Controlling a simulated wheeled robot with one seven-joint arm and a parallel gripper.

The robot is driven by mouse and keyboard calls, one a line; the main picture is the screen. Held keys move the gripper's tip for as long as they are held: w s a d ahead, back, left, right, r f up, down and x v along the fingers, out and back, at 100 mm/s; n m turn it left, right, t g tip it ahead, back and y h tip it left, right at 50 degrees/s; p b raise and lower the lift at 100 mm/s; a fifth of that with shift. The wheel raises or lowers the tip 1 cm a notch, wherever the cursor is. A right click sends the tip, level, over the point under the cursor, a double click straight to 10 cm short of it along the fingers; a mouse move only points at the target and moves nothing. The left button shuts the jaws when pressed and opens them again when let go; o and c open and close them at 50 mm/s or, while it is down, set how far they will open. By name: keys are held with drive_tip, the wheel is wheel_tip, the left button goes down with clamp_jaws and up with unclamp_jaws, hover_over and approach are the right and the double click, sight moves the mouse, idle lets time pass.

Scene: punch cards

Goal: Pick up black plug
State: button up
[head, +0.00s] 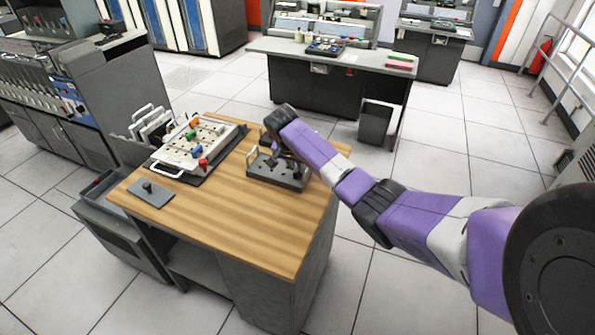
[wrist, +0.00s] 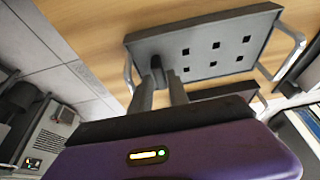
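My gripper (head: 277,158) reaches down over a dark grey tray (head: 262,178) on the wooden desk. Several small dark pegs stand on this tray, but my arm hides part of it. In the wrist view, my two grey fingers (wrist: 160,85) are at the left part of the tray (wrist: 225,62), with a gap between them. A small dark shape (wrist: 156,62) lies between their tips. It may be a black plug, but I cannot tell whether the fingers touch it. The tray has square dark holes and a metal handle at each end.
A white board (head: 190,150) with red, green and blue plugs lies to the left. A grey plate with a dark knob (head: 148,187) sits at the desk's left corner. The front of the wooden desk (head: 235,230) is clear.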

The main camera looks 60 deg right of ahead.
drive_tip(key=shift+d+f, duration=0.15)
drive_tip(key=shift+f, duration=0.15)
clamp_jaws()
wheel_tip(320, 180, up, 20)
drive_tip(key=b, duration=0.2)
wheel_tip(320, 180, up, 5)
drive_tip(key=p, duration=0.5)
hover_over(297, 169)
idle(0.7)
